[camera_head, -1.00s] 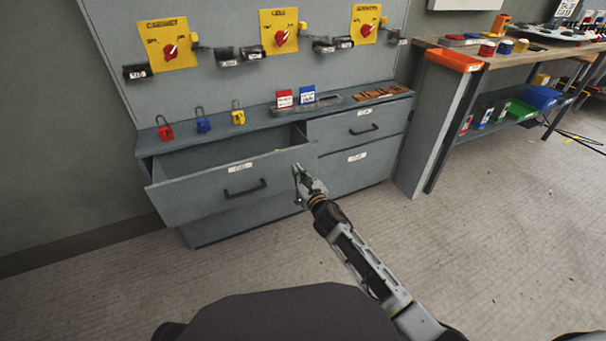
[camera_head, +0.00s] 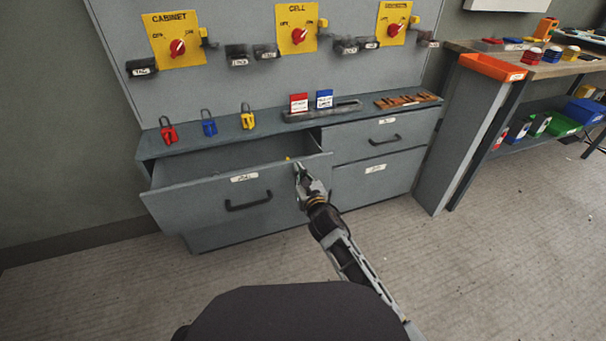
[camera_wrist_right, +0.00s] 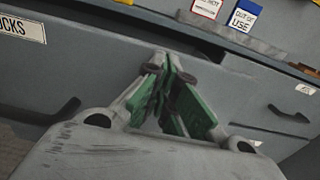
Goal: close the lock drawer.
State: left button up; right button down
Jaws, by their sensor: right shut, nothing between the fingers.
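The lock drawer (camera_head: 180,203) is the upper left drawer of the grey cabinet and stands pulled out. It has a dark bar handle (camera_head: 248,201) and a white label. In the right wrist view its front (camera_wrist_right: 95,65) shows with a label ending in "OCKS". My right gripper (camera_head: 299,172) is shut and empty, at the right end of the drawer front. I cannot tell whether its tips touch the front. In the right wrist view its green-padded fingers (camera_wrist_right: 168,85) come together ahead. My left gripper is not in view.
Red (camera_head: 168,133), blue (camera_head: 209,126) and yellow (camera_head: 247,120) padlocks stand on the cabinet top, beside a grey tray (camera_head: 330,111) with tags. A closed drawer (camera_head: 382,139) is at the right. A workbench (camera_head: 560,66) stands farther right. The floor in front is clear.

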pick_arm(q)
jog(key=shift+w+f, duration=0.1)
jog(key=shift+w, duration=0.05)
pick_arm(e)
jog(key=shift+w, duration=0.1)
jog(key=shift+w+a, duration=0.1)
jog(key=shift+w, duration=0.05)
